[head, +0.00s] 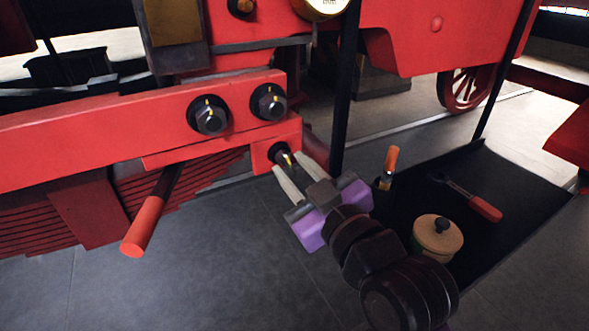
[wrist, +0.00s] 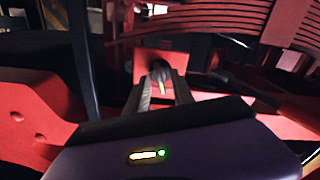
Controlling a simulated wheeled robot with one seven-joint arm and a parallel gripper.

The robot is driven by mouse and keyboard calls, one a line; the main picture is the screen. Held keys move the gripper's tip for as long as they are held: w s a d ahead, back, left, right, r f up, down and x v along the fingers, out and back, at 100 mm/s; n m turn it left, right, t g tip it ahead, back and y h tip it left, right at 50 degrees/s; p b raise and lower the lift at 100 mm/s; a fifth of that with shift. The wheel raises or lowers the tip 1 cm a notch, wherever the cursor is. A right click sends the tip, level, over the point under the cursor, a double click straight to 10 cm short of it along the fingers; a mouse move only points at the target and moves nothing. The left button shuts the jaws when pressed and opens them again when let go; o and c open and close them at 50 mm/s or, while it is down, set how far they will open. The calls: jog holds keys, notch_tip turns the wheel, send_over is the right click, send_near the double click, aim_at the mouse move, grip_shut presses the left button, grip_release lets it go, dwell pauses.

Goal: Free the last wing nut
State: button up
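A small dark fastener with a yellow mark, which looks like the wing nut (head: 281,153), sits on the lower red bracket. Its wings cannot be made out. In the wrist view the fastener (wrist: 159,70) sticks out of a red plate, its yellow tip pointing down. My gripper (head: 288,163) has a purple body and two pale fingers. The fingers are apart, one on each side of the fastener's end. In the wrist view the gripper (wrist: 162,82) shows a gap around it; I cannot tell whether either finger touches it.
Two larger dark nuts (head: 208,115) (head: 268,102) with yellow marks sit on the red beam above. A red-ended bar (head: 148,222) juts out at left.

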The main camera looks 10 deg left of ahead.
jog(key=b+v, duration=0.1)
jog(key=v, duration=0.6)
jog(key=shift+s+d, duration=0.2)
jog(key=shift+s, duration=0.05)
